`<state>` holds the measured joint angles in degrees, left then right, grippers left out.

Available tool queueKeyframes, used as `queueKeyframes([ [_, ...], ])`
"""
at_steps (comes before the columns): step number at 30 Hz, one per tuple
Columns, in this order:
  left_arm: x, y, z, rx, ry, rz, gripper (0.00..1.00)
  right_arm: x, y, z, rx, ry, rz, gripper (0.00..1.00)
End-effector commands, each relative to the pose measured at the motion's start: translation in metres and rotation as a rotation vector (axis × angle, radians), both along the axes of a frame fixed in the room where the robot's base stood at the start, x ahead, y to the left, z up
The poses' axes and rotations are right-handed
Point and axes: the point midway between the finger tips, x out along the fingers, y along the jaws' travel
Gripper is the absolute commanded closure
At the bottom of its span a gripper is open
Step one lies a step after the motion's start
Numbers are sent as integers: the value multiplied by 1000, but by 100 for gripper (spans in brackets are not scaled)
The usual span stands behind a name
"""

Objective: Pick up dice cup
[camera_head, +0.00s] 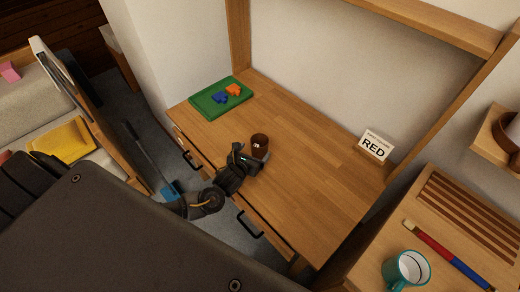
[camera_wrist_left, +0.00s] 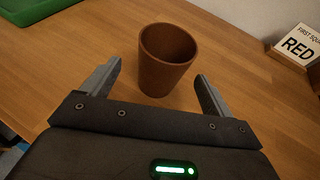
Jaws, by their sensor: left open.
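The dice cup (camera_head: 261,141) is a brown, round cup standing upright on the wooden desk (camera_head: 310,160). My right gripper is not in view.
A green tray (camera_head: 203,107) with blue and orange pieces lies at the desk's back left. A card reading RED (camera_head: 375,145) stands at the right. A teal mug (camera_head: 406,270) and a red and blue stick (camera_head: 440,250) are on the right-hand surface. The middle of the desk is clear.

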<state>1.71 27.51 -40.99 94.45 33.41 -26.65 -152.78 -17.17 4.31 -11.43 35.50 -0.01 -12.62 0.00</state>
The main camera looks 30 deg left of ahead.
Motion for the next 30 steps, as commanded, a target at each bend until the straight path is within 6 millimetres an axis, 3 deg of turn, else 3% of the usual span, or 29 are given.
queueKeyframes([
  [5,5,0,-1,-1,-1,0,14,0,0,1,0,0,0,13],
  [15,46,-1,-19,0,0,1,14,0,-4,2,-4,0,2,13],
  [23,49,-1,-20,-1,1,-1,14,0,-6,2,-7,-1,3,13],
  [30,48,-1,-20,-1,1,-1,41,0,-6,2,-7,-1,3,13],
])
